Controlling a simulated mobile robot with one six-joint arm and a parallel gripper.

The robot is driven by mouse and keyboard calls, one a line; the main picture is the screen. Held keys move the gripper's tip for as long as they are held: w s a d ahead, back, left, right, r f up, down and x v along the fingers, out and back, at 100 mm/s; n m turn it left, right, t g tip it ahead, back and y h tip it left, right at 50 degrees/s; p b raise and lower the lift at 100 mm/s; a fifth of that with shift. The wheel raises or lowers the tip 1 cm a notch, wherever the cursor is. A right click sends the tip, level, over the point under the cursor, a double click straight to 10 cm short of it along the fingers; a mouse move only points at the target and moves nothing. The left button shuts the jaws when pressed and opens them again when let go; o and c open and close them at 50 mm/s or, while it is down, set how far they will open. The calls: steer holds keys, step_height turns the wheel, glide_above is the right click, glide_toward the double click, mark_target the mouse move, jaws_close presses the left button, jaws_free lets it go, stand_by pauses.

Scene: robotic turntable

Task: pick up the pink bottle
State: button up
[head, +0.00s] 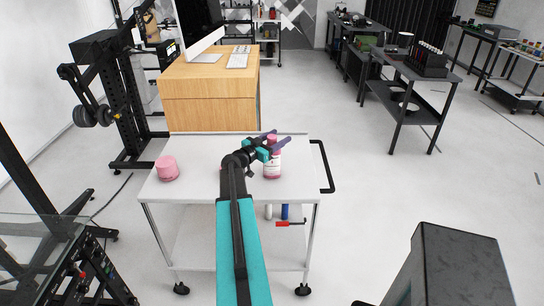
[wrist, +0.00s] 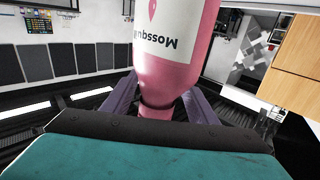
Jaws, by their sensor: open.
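The pink bottle (head: 272,166), with a white label, stands upright on the white cart (head: 196,185), just right of my arm. My gripper (head: 276,139) is at the top of the bottle, its purple fingers apart. In the wrist view the bottle (wrist: 178,68) appears inverted, with its label lettering upside down. Its narrow neck lies between the two fingers of my gripper (wrist: 160,100). I cannot tell whether either finger touches it. My arm and gripper hide part of the bottle's top in the head view.
A pink round container (head: 167,168) stands at the cart's left. A black handle (head: 324,167) is on the cart's right side. A wooden desk (head: 208,95) stands behind the cart. Open floor lies to the right.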

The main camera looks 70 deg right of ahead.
stand_by(0.4)
jaws_close()
steer(key=shift+r, duration=0.15)
stand_by(0.4)
steer(key=a+r+b, duration=0.2)
steer(key=a+b, duration=0.2)
steer(key=a, duration=0.4)
steer(key=s+a+r+b, duration=0.1)
steer(key=a+b, duration=0.3)
steer(key=a, duration=0.4)
steer(key=shift+s+r, duration=0.2)
steer(key=shift+r, duration=0.65)
steer(key=shift+d, duration=0.1)
